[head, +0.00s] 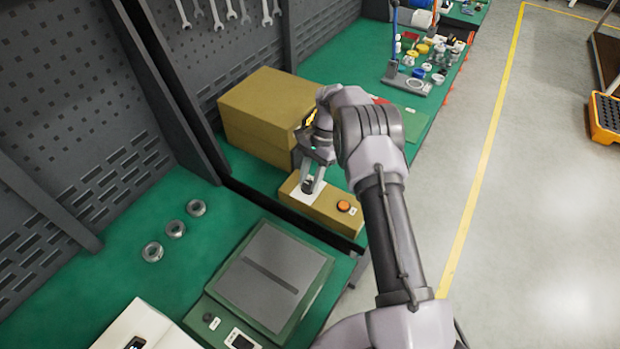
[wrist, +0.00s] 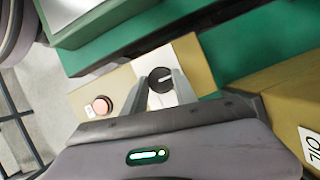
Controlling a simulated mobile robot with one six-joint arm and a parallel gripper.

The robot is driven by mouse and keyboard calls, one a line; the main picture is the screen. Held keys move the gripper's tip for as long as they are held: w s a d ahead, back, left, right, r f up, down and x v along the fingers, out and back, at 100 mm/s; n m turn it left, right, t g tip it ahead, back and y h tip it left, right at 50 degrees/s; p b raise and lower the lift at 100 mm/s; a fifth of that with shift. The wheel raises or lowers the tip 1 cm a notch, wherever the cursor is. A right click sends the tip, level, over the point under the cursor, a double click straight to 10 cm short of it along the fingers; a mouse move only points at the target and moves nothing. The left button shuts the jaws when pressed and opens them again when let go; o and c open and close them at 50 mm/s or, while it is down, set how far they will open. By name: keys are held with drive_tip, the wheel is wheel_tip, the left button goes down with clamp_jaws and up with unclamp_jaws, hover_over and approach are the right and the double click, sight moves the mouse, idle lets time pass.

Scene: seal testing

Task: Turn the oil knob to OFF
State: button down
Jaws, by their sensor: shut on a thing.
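The oil knob (wrist: 160,80) is a small round black knob with a pale pointer line, set on a white plate (wrist: 184,62) on a tan control box (head: 327,208). In the head view the knob (head: 308,187) is partly hidden by the fingers. My gripper (head: 313,184) points down onto the box, with its fingertips at the knob. In the wrist view my gripper (wrist: 164,84) has a finger on either side of the knob and is shut on it. I cannot read any OFF marking on the plate.
An orange button (head: 344,206) sits on the same box, close to the knob. A larger tan box (head: 267,112) stands behind it; a label reading OIL (wrist: 311,148) shows in the wrist view. A grey-topped green device (head: 273,275) and several metal rings (head: 175,229) are on the near bench.

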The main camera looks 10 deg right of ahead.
idle(0.5)
drive_tip(key=c, duration=1)
unclamp_jaws()
drive_tip(key=p+v, duration=0.3)
drive_tip(key=v, duration=0.9)
drive_tip(key=shift+a, duration=0.1)
